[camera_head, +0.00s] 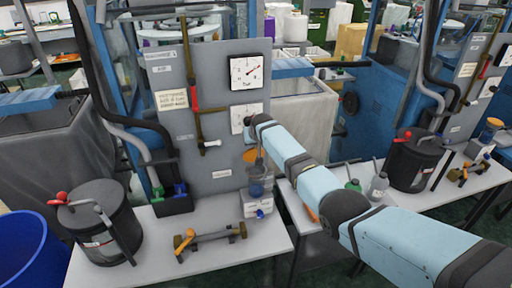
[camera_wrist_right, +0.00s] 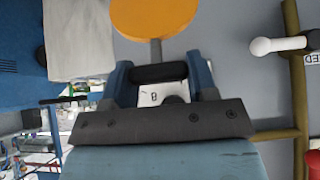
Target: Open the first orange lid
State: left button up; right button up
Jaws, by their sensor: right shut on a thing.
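The first orange lid (camera_head: 250,156) is a tilted disc above a small blue jar (camera_head: 256,190) on a white box (camera_head: 257,206), at the back of the near table. In the right wrist view the orange lid (camera_wrist_right: 153,14) shows as a broad disc on a thin grey stem beyond the fingers. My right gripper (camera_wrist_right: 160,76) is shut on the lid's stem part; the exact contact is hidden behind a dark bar. In the head view my right arm reaches in from the right and its end is by the lid. My left gripper is not in view.
A grey panel with dials (camera_head: 249,72) stands just behind the lid. A black pot (camera_head: 100,232) and an orange-handled metal tool (camera_head: 210,237) are on the near table (camera_head: 190,272). A second orange lid (camera_head: 495,122) is at the far right. Bottles (camera_head: 377,187) stand on the right table.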

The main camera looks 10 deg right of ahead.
jog(key=shift+w+b, duration=0.3)
jog(key=shift+w, duration=0.3)
